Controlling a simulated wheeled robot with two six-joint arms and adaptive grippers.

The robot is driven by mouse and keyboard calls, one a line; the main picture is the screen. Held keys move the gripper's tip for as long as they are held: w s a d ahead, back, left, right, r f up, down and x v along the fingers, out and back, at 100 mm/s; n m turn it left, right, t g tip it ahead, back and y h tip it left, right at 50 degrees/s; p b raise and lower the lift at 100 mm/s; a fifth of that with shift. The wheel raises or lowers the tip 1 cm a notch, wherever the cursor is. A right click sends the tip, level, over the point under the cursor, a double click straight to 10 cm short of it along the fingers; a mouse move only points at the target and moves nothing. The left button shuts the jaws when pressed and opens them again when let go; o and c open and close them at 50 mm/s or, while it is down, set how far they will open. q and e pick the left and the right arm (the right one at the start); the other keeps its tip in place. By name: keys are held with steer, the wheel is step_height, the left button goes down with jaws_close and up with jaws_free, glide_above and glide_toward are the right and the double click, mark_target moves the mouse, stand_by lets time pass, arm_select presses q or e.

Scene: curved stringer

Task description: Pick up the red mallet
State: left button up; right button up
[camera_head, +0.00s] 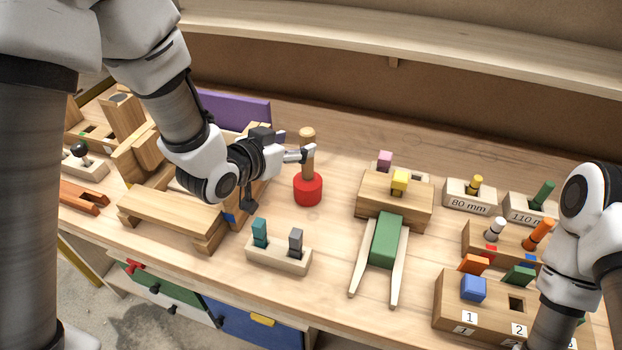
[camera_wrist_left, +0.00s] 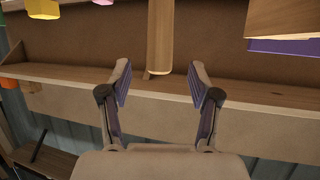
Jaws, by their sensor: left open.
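The red mallet stands upright on the bench, its red head (camera_head: 308,188) down and its wooden handle (camera_head: 307,160) pointing up. My left gripper (camera_head: 297,146) is open at the upper part of the handle, coming from the left. In the left wrist view the handle (camera_wrist_left: 160,40) shows ahead, in line with the gap between the open fingers (camera_wrist_left: 158,78). The fingers do not close on it. My right arm shows at the right edge, but its gripper is out of view.
A small wooden block with teal and grey pegs (camera_head: 279,260) stands in front of the mallet. A wooden block with a yellow piece (camera_head: 394,205) is to its right. Wooden stepped parts (camera_head: 170,213) lie under my left arm. A purple panel (camera_head: 235,108) is behind.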

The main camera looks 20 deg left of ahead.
mark_target(303, 138)
arm_select(q)
steer(key=x, duration=0.2)
steer(key=p+x, duration=0.1)
steer(key=x, duration=0.1)
steer(key=shift+w+r+p, duration=0.15)
steer(key=shift+r+p, duration=0.15)
steer(key=shift+r, duration=0.15)
steer(key=shift+w+d+f, duration=0.15)
steer(key=shift+w+f, duration=0.05)
steer(key=shift+w, duration=0.1)
steer(key=shift+w+f, duration=0.2)
steer(key=shift+w, duration=0.1)
steer(key=shift+s+r, duration=0.1)
jaws_close()
